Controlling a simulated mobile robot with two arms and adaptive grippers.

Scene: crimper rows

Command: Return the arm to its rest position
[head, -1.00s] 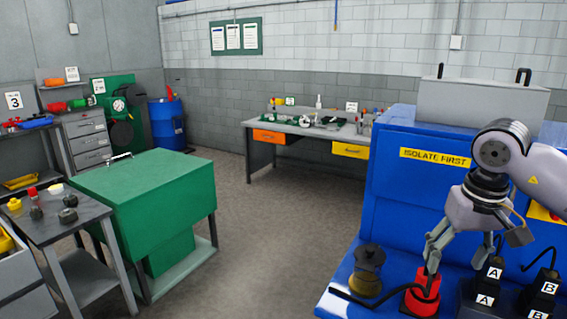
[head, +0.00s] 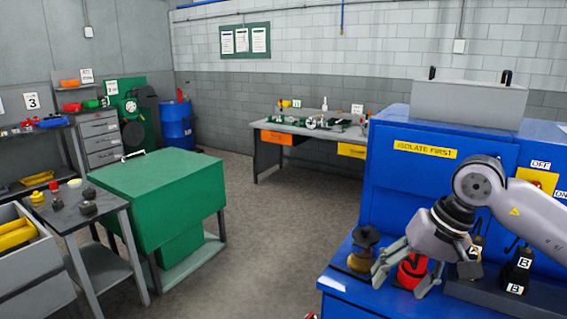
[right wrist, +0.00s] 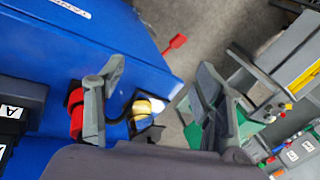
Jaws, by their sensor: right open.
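My right gripper (head: 400,288) is open and empty, with its arm reaching in from the right over the blue cabinet (head: 410,195). Its fingers tilt down to the left, in front of a red socket piece (head: 408,272), which they partly hide. In the right wrist view the open gripper (right wrist: 160,80) has nothing between its fingertips. There the red piece (right wrist: 75,112) shows beside and behind the left finger. A black and brass round piece (head: 362,255) stands left of the red piece; it also shows between the fingers in the right wrist view (right wrist: 146,107). My left gripper is not in view.
Black blocks marked A and B (head: 518,268) stand on the blue ledge to the right. A green cabinet (head: 160,195) and a grey side table (head: 105,215) stand left. A workbench (head: 310,138) is at the back wall. The floor (head: 290,225) between is clear.

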